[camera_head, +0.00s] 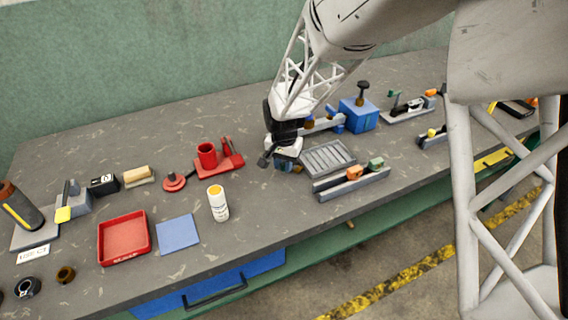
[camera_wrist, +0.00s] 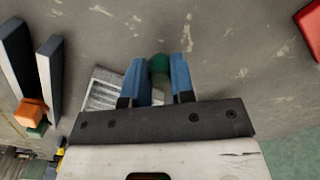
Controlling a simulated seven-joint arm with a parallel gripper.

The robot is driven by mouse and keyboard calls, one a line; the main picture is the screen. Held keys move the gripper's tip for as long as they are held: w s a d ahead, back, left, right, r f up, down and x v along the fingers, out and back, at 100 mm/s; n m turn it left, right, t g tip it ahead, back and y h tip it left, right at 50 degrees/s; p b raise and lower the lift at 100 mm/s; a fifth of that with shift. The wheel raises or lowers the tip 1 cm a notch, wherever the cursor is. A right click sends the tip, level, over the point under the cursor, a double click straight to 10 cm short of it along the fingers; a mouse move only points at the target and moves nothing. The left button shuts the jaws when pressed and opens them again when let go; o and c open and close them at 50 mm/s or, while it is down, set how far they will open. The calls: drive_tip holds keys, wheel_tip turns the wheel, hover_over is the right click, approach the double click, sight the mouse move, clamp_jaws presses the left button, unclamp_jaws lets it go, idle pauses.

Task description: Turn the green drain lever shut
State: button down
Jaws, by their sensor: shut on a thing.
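My gripper (camera_head: 284,165) is low over the bench, just left of the ribbed grey tray (camera_head: 328,158). In the wrist view its two blue fingers (camera_wrist: 159,80) are shut on a rounded dark green piece (camera_wrist: 159,64), which looks like the green drain lever's grip. The rest of the lever and its mount are hidden by my gripper, and I cannot tell its angle. The tray also shows in the wrist view (camera_wrist: 101,94), partly behind the left finger.
A grey rail (camera_head: 352,186) with orange and green blocks stands right of my gripper. A red stand (camera_head: 220,165) is to the left. A blue box (camera_head: 358,115) stands behind.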

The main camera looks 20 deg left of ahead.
drive_tip(key=shift+a+r, duration=0.1)
drive_tip(key=c, duration=1)
unclamp_jaws()
drive_tip(key=shift+o, duration=0.2)
drive_tip(key=shift+r, duration=3.85)
